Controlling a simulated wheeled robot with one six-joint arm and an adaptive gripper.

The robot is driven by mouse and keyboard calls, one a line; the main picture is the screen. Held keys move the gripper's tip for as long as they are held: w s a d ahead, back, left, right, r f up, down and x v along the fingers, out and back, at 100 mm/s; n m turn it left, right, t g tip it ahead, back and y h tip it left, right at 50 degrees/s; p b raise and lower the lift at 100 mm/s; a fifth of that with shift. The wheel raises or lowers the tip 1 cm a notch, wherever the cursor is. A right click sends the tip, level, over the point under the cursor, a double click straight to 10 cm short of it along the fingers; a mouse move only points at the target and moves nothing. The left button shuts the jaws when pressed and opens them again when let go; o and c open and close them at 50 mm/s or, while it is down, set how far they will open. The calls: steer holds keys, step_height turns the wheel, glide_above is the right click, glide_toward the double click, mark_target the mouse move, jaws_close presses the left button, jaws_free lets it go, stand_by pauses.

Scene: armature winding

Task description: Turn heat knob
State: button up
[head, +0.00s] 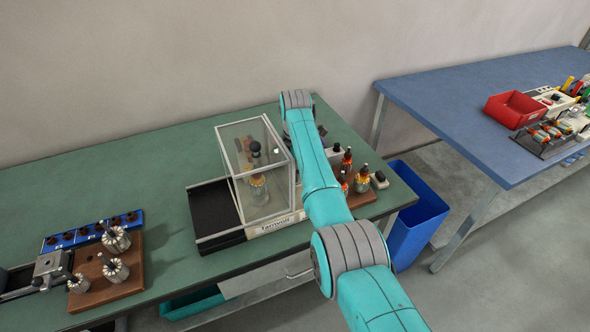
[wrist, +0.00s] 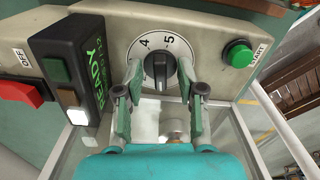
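The heat knob (wrist: 159,70) is a black ridged knob on a white dial with the numbers 4 and 5 near its top, in the wrist view. It sits on a beige panel (wrist: 205,35). My gripper (wrist: 160,82) is open, with one finger on each side of the knob. A gap shows between the knob and each finger. In the head view my arm hides the knob and the gripper.
A green START button (wrist: 238,53) is right of the dial. A red switch (wrist: 20,92) and a black READY box (wrist: 75,70) with a lit white lamp are left. A clear-walled case (head: 258,165) stands on the green bench (head: 150,170) beside my arm.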

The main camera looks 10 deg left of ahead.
steer(key=shift+c, duration=0.2)
jaws_close()
steer(key=shift+m, duration=2.4)
steer(key=shift+o, duration=0.2)
jaws_free()
steer(key=shift+r, duration=0.1)
